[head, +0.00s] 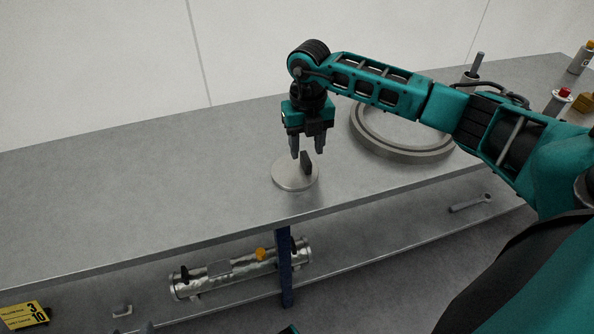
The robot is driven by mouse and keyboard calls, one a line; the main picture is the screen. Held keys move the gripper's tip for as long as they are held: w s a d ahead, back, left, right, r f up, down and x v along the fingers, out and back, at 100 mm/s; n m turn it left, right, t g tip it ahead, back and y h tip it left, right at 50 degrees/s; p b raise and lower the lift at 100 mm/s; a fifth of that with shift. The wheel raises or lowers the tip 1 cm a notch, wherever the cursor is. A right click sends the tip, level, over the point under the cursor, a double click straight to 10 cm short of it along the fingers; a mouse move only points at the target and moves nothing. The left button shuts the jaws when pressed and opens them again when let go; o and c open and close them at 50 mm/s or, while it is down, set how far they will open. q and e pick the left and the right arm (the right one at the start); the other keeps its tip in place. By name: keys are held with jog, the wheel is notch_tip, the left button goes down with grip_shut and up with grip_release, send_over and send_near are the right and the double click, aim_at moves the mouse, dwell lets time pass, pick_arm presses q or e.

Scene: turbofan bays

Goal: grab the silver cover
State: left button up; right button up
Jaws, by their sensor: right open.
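The silver cover (293,181) is a flat round disc with a dark upright handle (306,162). It lies on the grey bench top near the front edge, in the middle of the head view. My right gripper (307,154) points down over the cover, with its fingers apart. The fingertips are close to the top of the handle, one to each side in the picture. I cannot tell whether they touch it. My left gripper does not show as a gripper; only a small teal part appears at the bottom edge.
A large grey ring (392,154) lies on the bench right of the cover, behind my right arm. Bottles stand at the far right. A silver cylinder (240,272) and a wrench (470,203) lie on the lower shelf. The bench top (130,195) left of the cover is clear.

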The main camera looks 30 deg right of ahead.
aim_at(306, 157)
notch_tip(306, 157, down, 4)
jog(key=shift+f+b, duration=0.1)
jog(key=shift+b, duration=0.45)
jog(key=shift+c, duration=0.2)
grip_shut()
